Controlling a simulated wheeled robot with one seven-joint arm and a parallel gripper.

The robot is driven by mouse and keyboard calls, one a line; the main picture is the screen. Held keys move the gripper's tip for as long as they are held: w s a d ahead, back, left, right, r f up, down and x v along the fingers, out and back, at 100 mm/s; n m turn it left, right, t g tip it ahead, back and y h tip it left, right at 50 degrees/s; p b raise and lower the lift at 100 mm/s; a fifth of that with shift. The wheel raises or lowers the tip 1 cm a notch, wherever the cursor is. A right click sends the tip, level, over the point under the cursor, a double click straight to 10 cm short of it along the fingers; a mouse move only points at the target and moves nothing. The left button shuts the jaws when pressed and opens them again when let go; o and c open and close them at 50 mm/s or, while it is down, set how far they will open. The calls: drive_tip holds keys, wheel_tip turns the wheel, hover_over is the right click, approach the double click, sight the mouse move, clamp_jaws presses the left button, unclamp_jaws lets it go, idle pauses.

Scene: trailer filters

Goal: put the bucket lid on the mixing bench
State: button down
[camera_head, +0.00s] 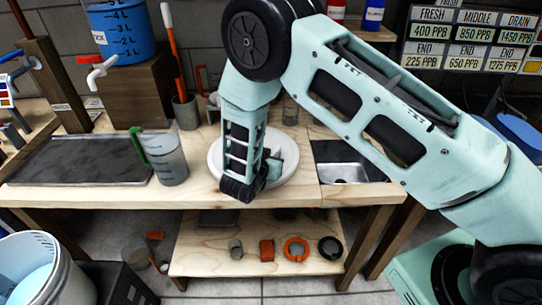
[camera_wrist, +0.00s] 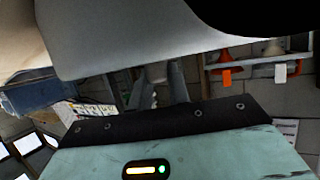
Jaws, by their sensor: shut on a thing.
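The bucket lid (camera_head: 289,179) is a round white disc in the head view, at the middle of the wooden mixing bench (camera_head: 200,193). My gripper (camera_head: 272,166) is over the lid and shut on it; my wrist hides part of the disc. I cannot tell whether the lid touches the bench top or is held slightly above it. In the wrist view the lid (camera_wrist: 150,40) is a pale surface across the top, with my gripper (camera_wrist: 162,85) reaching up to it.
A clear measuring jug (camera_head: 170,158) with a green handle and a dark tray (camera_head: 80,160) stand left on the bench. A sink (camera_head: 343,172) is to the right. A white bucket (camera_head: 40,275) is at lower left. The lower shelf (camera_head: 215,262) holds small orange and black parts.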

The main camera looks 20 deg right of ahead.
drive_tip(key=c, duration=1.3)
unclamp_jaws()
